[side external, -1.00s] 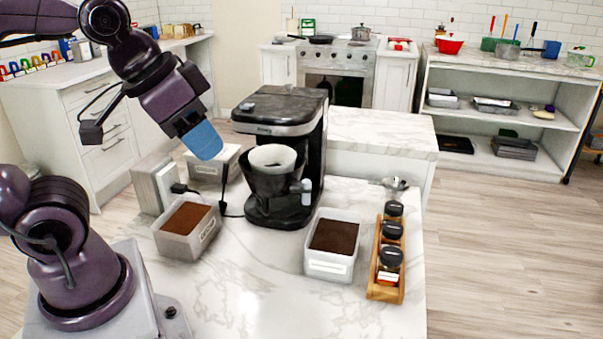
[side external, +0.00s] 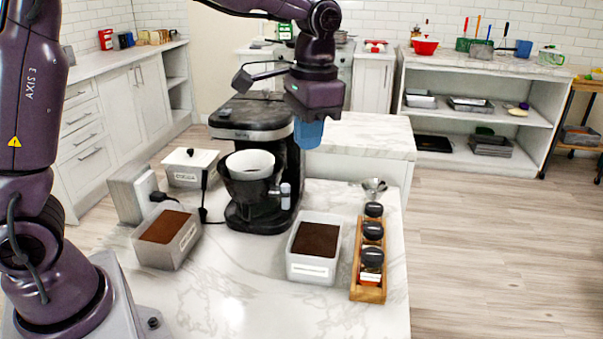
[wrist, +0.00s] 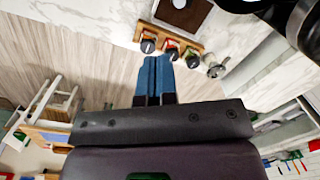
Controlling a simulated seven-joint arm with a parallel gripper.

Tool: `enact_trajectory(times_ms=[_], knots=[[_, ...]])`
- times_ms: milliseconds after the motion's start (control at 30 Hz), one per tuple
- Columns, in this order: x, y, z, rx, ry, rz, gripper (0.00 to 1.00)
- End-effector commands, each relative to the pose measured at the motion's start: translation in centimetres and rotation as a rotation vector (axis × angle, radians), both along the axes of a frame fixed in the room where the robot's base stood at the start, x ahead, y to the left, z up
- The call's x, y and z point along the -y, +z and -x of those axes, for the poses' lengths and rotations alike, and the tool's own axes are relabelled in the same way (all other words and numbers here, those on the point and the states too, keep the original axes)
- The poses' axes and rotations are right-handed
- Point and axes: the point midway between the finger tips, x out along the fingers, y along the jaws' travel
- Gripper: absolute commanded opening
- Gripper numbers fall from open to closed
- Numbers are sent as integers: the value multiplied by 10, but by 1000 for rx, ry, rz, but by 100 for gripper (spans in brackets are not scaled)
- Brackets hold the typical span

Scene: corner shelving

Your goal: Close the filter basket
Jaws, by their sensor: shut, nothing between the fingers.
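The black coffee maker (side external: 262,125) stands upright near the back of the marble counter in the side view. Its black filter basket (side external: 240,190) is swung out at the front, with the white filter (side external: 250,163) exposed on top. A grey handle (side external: 286,196) shows at the basket's right. My gripper (side external: 307,140) is shut and empty, its blue fingers pointing down just right of the coffee maker's upper body and apart from the basket. The wrist view shows the gripper (wrist: 158,60) with fingers together; part of the coffee maker (wrist: 297,22) is at the upper right.
A container of coffee grounds (side external: 314,249) and a wooden rack of black-lidded jars (side external: 368,290) stand front right. Another grounds container (side external: 168,238) and a lidded white box (side external: 190,167) are left. A metal funnel (side external: 374,188) sits behind the rack. The front counter is clear.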

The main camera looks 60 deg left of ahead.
Motion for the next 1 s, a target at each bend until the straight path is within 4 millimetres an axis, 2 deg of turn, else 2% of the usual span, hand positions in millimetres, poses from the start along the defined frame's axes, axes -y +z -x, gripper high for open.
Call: enact_trajectory(times_ms=[33, 200, 367, 500, 633, 867, 1000], knots=[[2, -10, -19, -48, -23, -9, 0], [6, -30, -65, -188, -98, -34, 0], [6, -24, -85, -265, -149, -47, 0], [3, 5, -84, -288, -181, -53, 0], [2, 4, -76, -336, -198, -50, 0], [-2, -18, -67, -335, -199, -49, 0], [-6, -43, -58, -336, -199, -49, 0]])
